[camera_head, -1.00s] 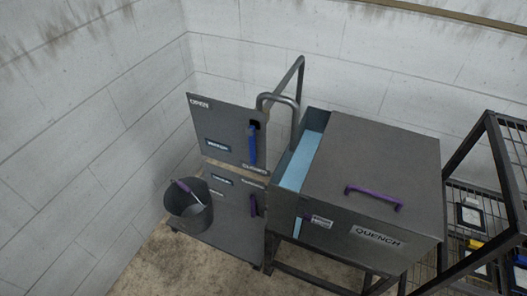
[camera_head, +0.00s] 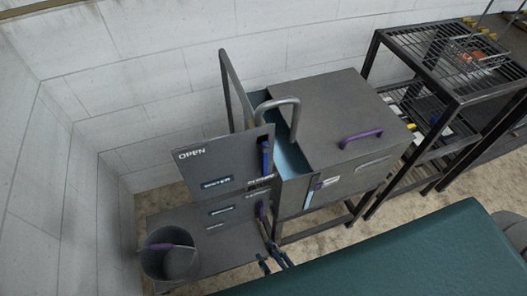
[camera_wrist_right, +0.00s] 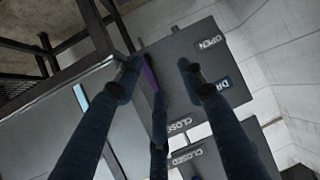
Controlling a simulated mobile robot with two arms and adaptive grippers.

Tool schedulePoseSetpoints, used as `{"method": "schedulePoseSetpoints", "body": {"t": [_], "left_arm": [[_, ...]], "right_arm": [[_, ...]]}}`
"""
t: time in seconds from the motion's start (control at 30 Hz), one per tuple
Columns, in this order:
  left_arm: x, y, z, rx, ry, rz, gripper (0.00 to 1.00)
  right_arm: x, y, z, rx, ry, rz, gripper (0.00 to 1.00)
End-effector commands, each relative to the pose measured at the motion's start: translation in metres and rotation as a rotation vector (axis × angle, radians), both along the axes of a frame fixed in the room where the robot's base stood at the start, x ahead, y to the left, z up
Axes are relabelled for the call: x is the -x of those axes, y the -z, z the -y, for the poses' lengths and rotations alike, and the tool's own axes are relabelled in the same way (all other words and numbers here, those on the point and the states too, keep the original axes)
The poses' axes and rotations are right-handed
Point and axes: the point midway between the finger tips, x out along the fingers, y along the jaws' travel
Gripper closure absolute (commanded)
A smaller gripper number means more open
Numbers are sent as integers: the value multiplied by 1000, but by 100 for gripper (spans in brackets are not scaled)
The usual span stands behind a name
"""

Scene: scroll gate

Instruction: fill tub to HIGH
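The grey quench tub (camera_head: 360,172) stands on a dark frame, with blue water (camera_head: 291,158) in its open left part. A light-blue level strip (camera_head: 309,196) is on its front; its marks are too small to read. A curved spout (camera_head: 278,103) reaches over the water. The water panel (camera_head: 215,170) has a blue lever (camera_head: 266,157). Below it, the drain panel (camera_head: 225,208) has a purple lever (camera_head: 263,211). My right gripper (camera_head: 273,264) is in front of the drain panel. In the right wrist view its fingers are spread, with the purple lever (camera_wrist_right: 150,75) between them.
A wire shelf rack (camera_head: 440,75) stands right of the tub. A purple lid handle (camera_head: 361,139) is on the tub. Walls close in behind and left.

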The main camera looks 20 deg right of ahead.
Motion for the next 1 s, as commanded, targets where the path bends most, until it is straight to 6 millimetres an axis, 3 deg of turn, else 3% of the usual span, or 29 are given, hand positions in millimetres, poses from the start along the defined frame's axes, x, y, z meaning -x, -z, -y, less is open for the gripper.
{"method": "schedulePoseSetpoints", "body": {"t": [0.03,0.1,0.2,0.33,0.4,0.5,1.0], "left_arm": [[6,-11,4,4,1,-9,60],[11,-16,5,6,2,-16,60],[12,-21,5,4,2,-18,60],[11,-25,6,5,1,-17,60],[11,-26,6,7,0,-16,60],[8,-28,6,6,-2,-12,60],[1,-48,-1,-1,-7,-1,60]], "right_arm": [[-13,-59,1,-17,27,101,60],[-29,-127,6,-31,64,232,60],[-41,-205,17,-40,114,376,60],[-46,-266,29,-42,157,487,60],[-47,-282,33,-43,169,518,60],[-54,-290,34,-44,176,535,60],[-139,-290,31,-43,174,533,60]]}}
